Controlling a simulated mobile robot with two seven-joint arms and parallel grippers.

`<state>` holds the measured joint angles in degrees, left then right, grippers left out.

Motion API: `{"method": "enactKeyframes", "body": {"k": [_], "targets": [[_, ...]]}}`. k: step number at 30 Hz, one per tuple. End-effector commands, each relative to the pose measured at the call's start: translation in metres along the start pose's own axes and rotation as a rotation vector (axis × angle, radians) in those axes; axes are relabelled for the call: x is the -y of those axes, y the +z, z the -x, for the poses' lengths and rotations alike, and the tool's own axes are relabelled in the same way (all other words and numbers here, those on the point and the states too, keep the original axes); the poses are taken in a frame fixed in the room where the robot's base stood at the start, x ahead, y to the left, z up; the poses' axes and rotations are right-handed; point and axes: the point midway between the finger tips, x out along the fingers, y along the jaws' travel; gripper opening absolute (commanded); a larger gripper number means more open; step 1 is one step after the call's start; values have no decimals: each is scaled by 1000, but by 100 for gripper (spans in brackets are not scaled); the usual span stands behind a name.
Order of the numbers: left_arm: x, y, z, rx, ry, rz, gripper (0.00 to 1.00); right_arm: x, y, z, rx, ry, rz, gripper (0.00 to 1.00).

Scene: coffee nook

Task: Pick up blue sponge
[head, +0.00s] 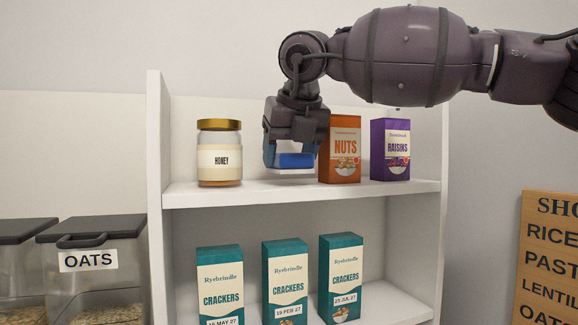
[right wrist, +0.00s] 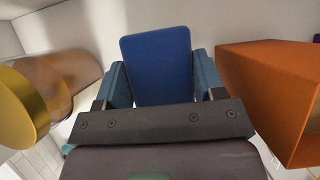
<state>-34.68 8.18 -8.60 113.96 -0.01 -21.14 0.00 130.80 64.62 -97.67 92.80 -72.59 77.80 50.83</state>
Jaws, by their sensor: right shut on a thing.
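The blue sponge (head: 296,160) is between the fingers of my right gripper (head: 291,158), over the upper shelf. The sponge also shows in the right wrist view (right wrist: 158,62), with a finger of the right gripper (right wrist: 160,82) against each side. The gripper is shut on it and points down. In the head view the sponge's lower edge is slightly above the shelf board; I cannot tell whether it touches anywhere. My left gripper is not in view.
A honey jar (head: 219,153) stands left of the gripper on the upper shelf (head: 250,191). An orange nuts box (head: 340,150) stands close on the right, then a purple raisins box (head: 390,150). Oats bins (head: 95,265) stand left.

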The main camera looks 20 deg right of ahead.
Motion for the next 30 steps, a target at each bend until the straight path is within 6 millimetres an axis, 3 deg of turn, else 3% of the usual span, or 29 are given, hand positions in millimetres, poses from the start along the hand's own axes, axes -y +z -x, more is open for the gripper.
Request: {"method": "enactKeyframes", "body": {"k": [12,18,24,30], "targets": [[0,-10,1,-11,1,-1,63,-1,53,93,2,3,-2,41],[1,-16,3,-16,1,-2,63,-1,73,128,2,2,-1,41],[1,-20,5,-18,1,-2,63,-1,85,149,2,1,1,41],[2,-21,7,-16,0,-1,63,0,89,156,0,1,0,41]]}}
